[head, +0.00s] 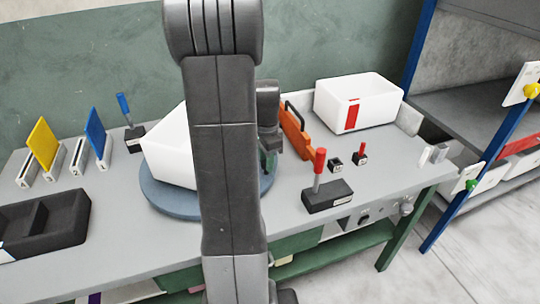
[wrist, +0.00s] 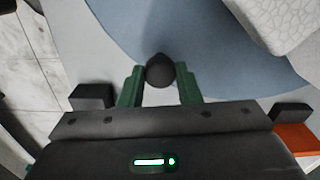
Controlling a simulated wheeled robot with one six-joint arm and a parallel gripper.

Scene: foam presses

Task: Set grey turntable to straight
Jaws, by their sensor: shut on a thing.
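My arm hides much of both in the head view. In the wrist view the disc (wrist: 190,40) fills the upper middle, with part of the white box (wrist: 275,18) at the top right. My gripper (wrist: 160,74) has its green fingers shut on a black round knob (wrist: 160,68) at the disc's rim. In the head view my gripper (head: 268,162) is at the disc's right side, partly hidden.
An orange toolbox (head: 296,133) and a white bin with a red stripe (head: 358,100) stand behind to the right. A red-handled lever (head: 328,195) stands at the front right. Blue and yellow panels (head: 44,143) and a black tray (head: 75,222) are left.

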